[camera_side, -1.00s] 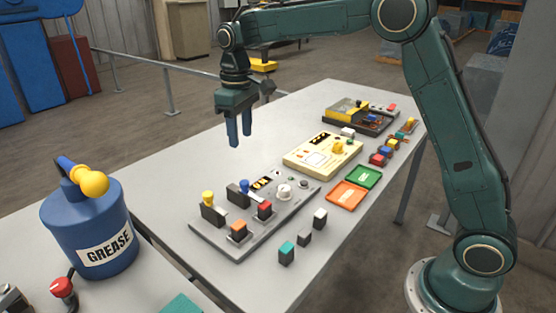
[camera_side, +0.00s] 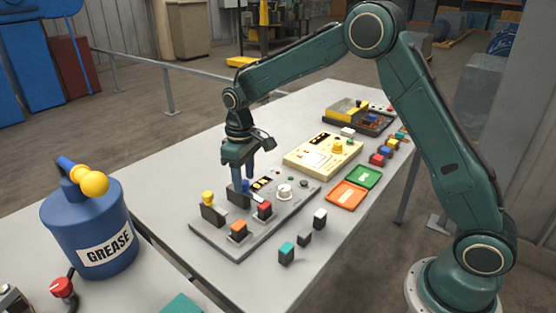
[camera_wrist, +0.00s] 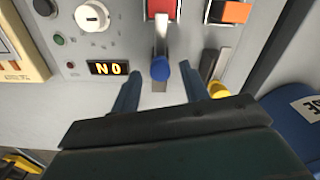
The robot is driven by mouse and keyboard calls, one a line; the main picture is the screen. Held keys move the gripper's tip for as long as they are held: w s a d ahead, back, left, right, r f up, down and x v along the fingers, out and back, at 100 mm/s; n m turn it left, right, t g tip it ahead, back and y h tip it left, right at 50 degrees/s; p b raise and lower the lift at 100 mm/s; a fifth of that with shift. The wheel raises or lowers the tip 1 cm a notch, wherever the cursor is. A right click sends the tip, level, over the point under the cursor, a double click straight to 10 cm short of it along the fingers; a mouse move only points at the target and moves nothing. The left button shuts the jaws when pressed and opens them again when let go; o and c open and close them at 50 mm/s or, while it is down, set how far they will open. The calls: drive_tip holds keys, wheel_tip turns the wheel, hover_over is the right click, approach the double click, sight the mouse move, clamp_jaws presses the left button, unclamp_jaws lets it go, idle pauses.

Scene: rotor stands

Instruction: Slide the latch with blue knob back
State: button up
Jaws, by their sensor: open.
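The latch's blue knob (camera_wrist: 160,69) shows in the wrist view on its metal slide, on the grey panel (camera_side: 222,246). In the side view the knob sits low beside my fingers and is partly hidden. My gripper (camera_side: 243,180) points down over the far edge of the panel. It is open and holds nothing. In the wrist view one finger of my gripper (camera_wrist: 161,78) is on each side of the blue knob, with a gap on both sides. I cannot tell how far the fingertips are above the panel.
A yellow-knobbed latch (camera_side: 208,198) is beside the blue one. A red switch (camera_side: 264,207), an orange switch (camera_side: 239,227), a white dial (camera_side: 284,192) and a lit display (camera_wrist: 107,68) share the panel. A cream box (camera_side: 322,152) is behind; loose blocks (camera_side: 305,238) lie in front.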

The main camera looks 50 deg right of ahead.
drive_tip(key=shift+f, duration=0.25)
clamp_jaws()
drive_tip(key=shift+w, duration=0.1)
drive_tip(key=shift+w+r, duration=0.1)
drive_tip(key=shift+w, duration=1.85)
unclamp_jaws()
